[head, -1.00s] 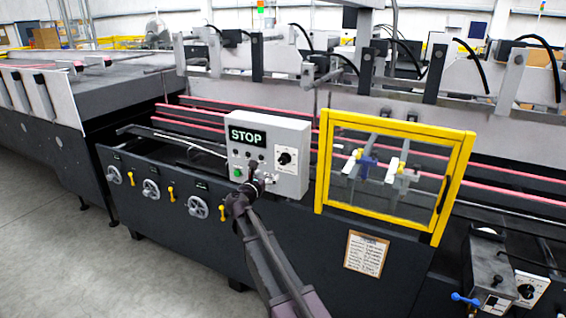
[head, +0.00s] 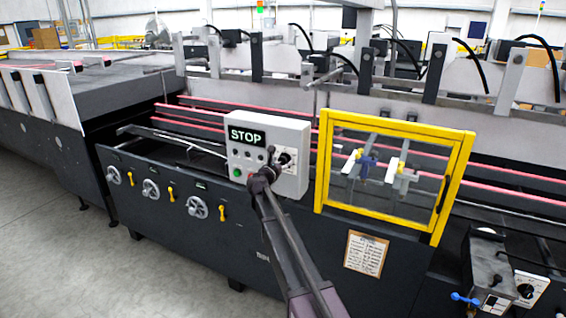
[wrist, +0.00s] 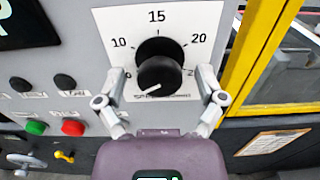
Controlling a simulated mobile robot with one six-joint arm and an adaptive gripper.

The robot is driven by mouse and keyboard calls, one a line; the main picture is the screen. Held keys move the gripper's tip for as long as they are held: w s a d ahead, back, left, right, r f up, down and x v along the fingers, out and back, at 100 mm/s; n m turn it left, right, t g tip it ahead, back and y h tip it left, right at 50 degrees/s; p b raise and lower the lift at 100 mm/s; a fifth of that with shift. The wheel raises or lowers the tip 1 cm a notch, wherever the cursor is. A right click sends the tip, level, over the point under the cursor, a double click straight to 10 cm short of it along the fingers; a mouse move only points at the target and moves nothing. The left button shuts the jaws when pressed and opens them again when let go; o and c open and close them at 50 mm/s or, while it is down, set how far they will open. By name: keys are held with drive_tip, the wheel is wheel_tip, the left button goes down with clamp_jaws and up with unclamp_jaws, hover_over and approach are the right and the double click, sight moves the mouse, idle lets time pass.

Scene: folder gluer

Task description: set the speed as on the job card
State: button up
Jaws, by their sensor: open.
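The control box (head: 292,187) has a display (head: 246,135) reading STOP. Its black speed knob (wrist: 159,70) sits on a white dial plate (wrist: 203,18) marked 10, 15 and 20; the lower marks are partly hidden or hard to read. The knob's white pointer line points to the lower left. My gripper (wrist: 160,90) is open in the wrist view, with one finger on each side of the knob's lower part. I cannot tell whether the fingers touch it. In the head view my gripper (head: 273,167) is in front of the box, just below the knob. The job card (head: 366,253) hangs on the dark front panel; its text is too small to read.
A green button (wrist: 36,127), a red button (wrist: 73,128) and black buttons (wrist: 65,82) lie left of the knob. A yellow-framed guard (head: 322,160) stands close on the right. Handwheels (head: 151,190) line the panel at left.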

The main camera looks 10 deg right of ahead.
drive_tip(key=shift+w+d, duration=0.1)
drive_tip(key=c, duration=1.2)
drive_tip(key=shift+o, duration=0.2)
drive_tip(key=shift+m, duration=0.5)
drive_tip(key=m, duration=1)
drive_tip(key=shift+m, duration=0.4)
drive_tip(key=m, duration=1.2)
